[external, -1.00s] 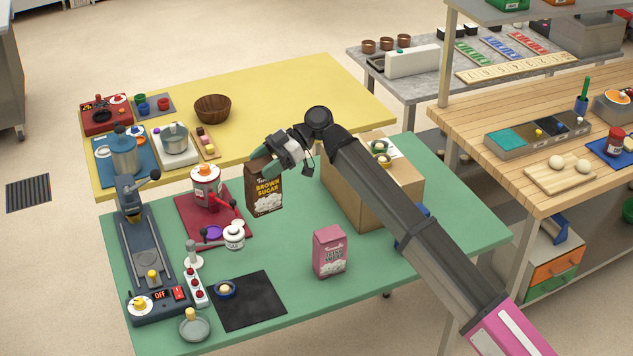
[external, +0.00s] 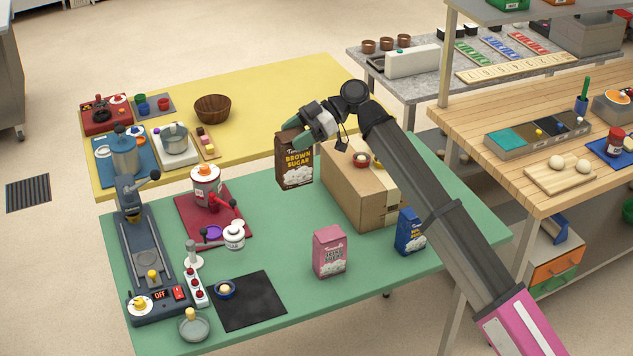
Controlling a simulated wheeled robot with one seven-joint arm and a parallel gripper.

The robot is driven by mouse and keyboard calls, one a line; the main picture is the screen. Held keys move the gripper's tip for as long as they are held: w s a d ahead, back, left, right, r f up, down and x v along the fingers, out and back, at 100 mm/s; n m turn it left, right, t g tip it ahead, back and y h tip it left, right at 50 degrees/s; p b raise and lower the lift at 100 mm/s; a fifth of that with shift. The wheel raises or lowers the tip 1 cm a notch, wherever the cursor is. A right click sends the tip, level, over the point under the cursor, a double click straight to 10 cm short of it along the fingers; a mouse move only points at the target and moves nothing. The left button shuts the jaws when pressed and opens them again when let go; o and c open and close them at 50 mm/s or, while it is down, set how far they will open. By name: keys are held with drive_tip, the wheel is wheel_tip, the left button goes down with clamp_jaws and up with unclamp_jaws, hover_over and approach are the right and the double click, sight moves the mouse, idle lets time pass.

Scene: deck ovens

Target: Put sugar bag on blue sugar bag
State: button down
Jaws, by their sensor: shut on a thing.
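My gripper (external: 296,137) is shut on the brown sugar bag (external: 294,165), a dark brown bag with yellow lettering. It holds the bag upright by its top, at the left side of the cardboard box. The blue sugar bag (external: 409,232) stands upright at the right of the green table, in front of the box's right end and beside my forearm. A pink sugar bag (external: 329,252) stands upright on the green table, left of the blue bag. The brown bag's base appears raised off the table.
The green table (external: 290,219) is clear left of the box. A red mat (external: 187,207) and a black mat (external: 262,306) lie further left.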

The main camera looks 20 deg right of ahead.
drive_tip(key=s+d+m+t, duration=0.25)
drive_tip(key=s+d, duration=0.35)
drive_tip(key=d, duration=0.6)
drive_tip(key=s+d+m+t, duration=0.25)
drive_tip(key=s+d, duration=0.45)
drive_tip(key=d, duration=0.4)
drive_tip(key=w+d+f, duration=0.3)
drive_tip(key=d+f, duration=0.2)
drive_tip(key=f, duration=0.3)
drive_tip(key=w+d+f, duration=0.2)
drive_tip(key=d+f, duration=0.4)
drive_tip(key=f, duration=0.2)
drive_tip(key=shift+w+f+h, duration=0.2)
drive_tip(key=shift+w+h, duration=0.2)
drive_tip(key=shift+c, duration=1.3)
unclamp_jaws()
drive_tip(key=shift+f, duration=0.15)
drive_tip(key=v, duration=1.2)
drive_tip(key=shift+n, duration=0.3)
